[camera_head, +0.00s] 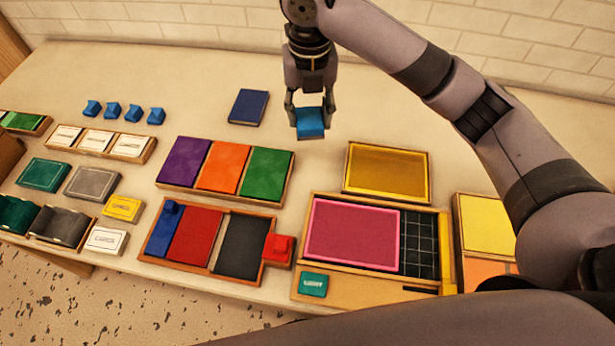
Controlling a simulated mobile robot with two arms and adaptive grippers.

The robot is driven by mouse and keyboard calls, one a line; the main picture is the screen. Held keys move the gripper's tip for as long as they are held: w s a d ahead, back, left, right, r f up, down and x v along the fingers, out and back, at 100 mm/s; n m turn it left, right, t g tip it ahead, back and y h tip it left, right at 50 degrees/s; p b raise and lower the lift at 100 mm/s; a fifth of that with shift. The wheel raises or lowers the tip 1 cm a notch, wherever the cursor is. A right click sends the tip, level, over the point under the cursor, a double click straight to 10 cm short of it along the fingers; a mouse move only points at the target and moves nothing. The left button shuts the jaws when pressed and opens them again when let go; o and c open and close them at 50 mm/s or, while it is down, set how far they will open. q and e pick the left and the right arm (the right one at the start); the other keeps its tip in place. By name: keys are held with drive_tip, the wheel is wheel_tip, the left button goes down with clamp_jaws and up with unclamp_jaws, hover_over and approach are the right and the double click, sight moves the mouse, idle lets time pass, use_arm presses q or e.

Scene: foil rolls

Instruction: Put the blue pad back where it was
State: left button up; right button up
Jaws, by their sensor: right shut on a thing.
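My right gripper (310,101) points down near the back middle of the table and is shut on a bright blue block-like pad (310,125). The pad looks held above the tabletop, but its exact height is hard to tell. A dark blue flat pad or book (248,107) lies on the table left of the gripper. A wooden tray (202,264) in front holds a narrow blue piece (159,233), a red pad (194,236) and a dark grey pad (242,246). My left gripper is not in view.
A tray of purple, orange and green pads (225,168) lies in the middle. Several small blue blocks (112,110) stand in a row at left. A yellow-lidded box (388,173) and a pink panel (353,233) are at right. The table (190,80) is clear behind.

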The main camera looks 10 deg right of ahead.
drive_tip(key=shift+a+r+n, duration=0.1)
drive_tip(key=shift+a+n, duration=0.05)
drive_tip(key=shift+n, duration=0.25)
drive_tip(key=shift+f, duration=0.2)
wheel_tip(320, 180, down, 14)
drive_tip(key=shift+f+p, duration=0.25)
drive_tip(key=shift+p, duration=1)
wheel_tip(320, 180, down, 5)
drive_tip(key=shift+r+p, duration=0.1)
drive_tip(key=shift+p, duration=0.35)
drive_tip(key=shift+w, duration=0.1)
drive_tip(key=shift+f, duration=0.2)
drive_tip(key=shift+f, duration=0.15)
drive_tip(key=o, duration=0.8)
